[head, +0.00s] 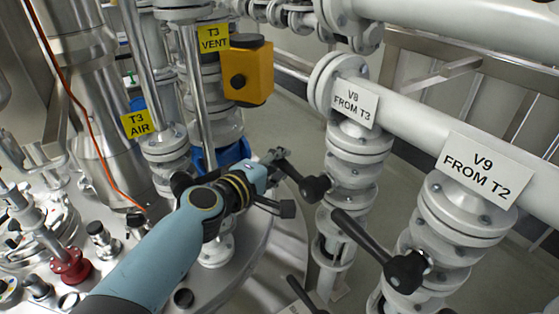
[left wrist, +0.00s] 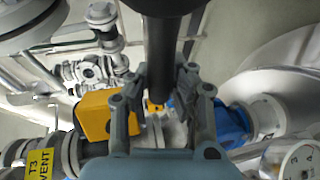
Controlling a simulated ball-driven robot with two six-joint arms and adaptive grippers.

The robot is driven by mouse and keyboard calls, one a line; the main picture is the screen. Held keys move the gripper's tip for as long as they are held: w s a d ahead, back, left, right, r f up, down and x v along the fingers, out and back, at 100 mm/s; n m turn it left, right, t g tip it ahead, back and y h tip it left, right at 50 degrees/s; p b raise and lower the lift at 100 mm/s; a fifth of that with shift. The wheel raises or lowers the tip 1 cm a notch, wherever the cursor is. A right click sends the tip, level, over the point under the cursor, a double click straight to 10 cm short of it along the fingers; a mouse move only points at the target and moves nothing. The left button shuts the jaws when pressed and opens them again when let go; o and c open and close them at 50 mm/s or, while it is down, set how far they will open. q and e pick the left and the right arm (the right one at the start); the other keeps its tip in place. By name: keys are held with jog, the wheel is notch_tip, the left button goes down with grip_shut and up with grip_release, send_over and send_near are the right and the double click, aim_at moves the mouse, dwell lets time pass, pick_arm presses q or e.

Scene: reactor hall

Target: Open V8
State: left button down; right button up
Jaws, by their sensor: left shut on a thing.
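The V8 valve, under the white sign "V8 FROM T3" (head: 355,102), stands right of centre in the head view. Its black lever (head: 300,176) points from its hub to the upper left. My left gripper (head: 277,178) comes in from the left and is at the lever's free end. In the left wrist view the dark lever (left wrist: 161,45) runs down between the two fingers of my left gripper (left wrist: 163,90), which is shut on it. The fingers partly hide the lever's end. My right gripper is in neither view.
The V9 valve, with its sign (head: 480,170) and black lever (head: 368,240), stands close on the right. A yellow box (head: 247,72) and a blue fitting (head: 228,154) are behind my left arm. Signs "T3 VENT" (head: 214,38) and "T3 AIR" (head: 137,122) hang left.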

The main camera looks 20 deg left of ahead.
pick_arm(q)
jog(key=shift+f, duration=0.2)
dwell(0.4)
jog(key=s+d+f+n+g+h+p, duration=0.4)
jog(key=s+d+f+n+g+h, duration=0.2)
jog(key=d+f+n, duration=0.2)
jog(key=shift+s+f+n+g+p, duration=0.4)
jog(key=shift+f+n, duration=0.7)
jog(key=shift+n, duration=0.9)
jog(key=c, duration=1.2)
grip_release()
jog(key=shift+r, duration=0.15)
jog(key=shift+o, duration=0.3)
jog(key=shift+w, duration=0.2)
